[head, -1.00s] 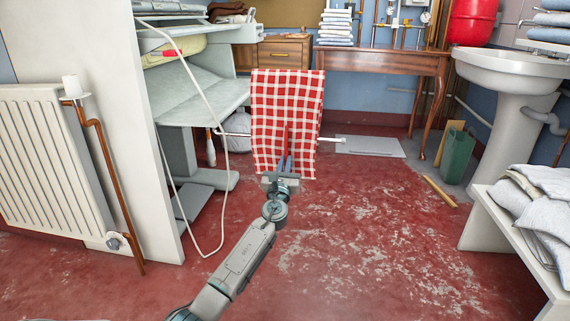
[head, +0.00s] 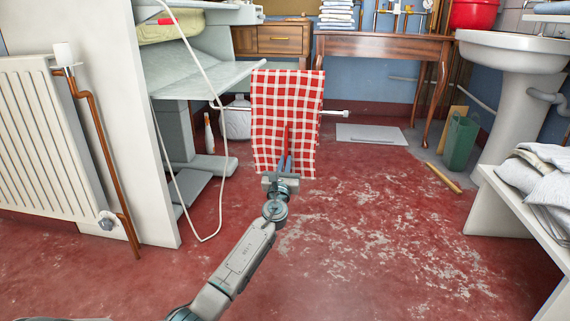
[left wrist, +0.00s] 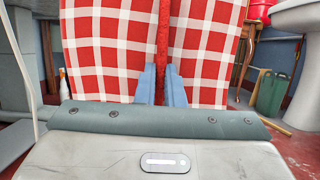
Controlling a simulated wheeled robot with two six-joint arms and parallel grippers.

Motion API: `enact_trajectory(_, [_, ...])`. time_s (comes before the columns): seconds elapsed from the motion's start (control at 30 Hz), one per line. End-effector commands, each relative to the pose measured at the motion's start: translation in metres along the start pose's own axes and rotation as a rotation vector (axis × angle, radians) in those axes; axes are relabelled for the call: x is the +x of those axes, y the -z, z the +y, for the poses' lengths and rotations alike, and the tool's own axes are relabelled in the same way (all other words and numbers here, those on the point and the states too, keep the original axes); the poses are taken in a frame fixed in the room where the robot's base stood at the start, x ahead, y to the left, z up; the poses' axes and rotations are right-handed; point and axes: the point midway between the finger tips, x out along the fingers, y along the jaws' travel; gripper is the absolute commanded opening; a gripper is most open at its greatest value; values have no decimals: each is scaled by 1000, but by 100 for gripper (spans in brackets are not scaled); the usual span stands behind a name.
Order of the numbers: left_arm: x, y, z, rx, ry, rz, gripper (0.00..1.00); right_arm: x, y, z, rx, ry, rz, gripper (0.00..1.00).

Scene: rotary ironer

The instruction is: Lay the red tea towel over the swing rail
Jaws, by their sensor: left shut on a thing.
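The red and white checked tea towel (head: 287,105) hangs spread out in the middle of the head view. My left gripper (head: 285,165) is shut on it at the lower middle, where the cloth is pinched into a fold. The left wrist view shows the towel (left wrist: 110,45) on both sides of the blue fingers (left wrist: 158,85). The swing rail (head: 335,112) is a thin pale bar running behind the towel; its end shows to the right. The towel hides its middle, and I cannot tell whether they touch. My right gripper is not in view.
The ironer (head: 205,85) stands left of the towel, with a white cable (head: 221,180) looping down in front. A radiator (head: 48,130) is at far left. A wooden table (head: 385,45) stands behind, a sink (head: 515,50) at right.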

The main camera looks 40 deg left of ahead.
Motion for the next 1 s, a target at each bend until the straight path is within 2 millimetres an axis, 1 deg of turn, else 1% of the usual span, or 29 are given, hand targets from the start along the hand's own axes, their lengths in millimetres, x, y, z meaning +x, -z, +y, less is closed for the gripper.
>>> enact_trajectory(0.03, [-3, 9, 0, 0, 0, 0, 0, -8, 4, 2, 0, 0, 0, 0])
enact_trajectory(0.9, [-30, 82, 0, 0, 0, 0, 0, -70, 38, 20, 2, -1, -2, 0])
enact_trajectory(1.0, [-32, 88, 0, 1, -1, 1, 0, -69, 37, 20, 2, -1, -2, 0])
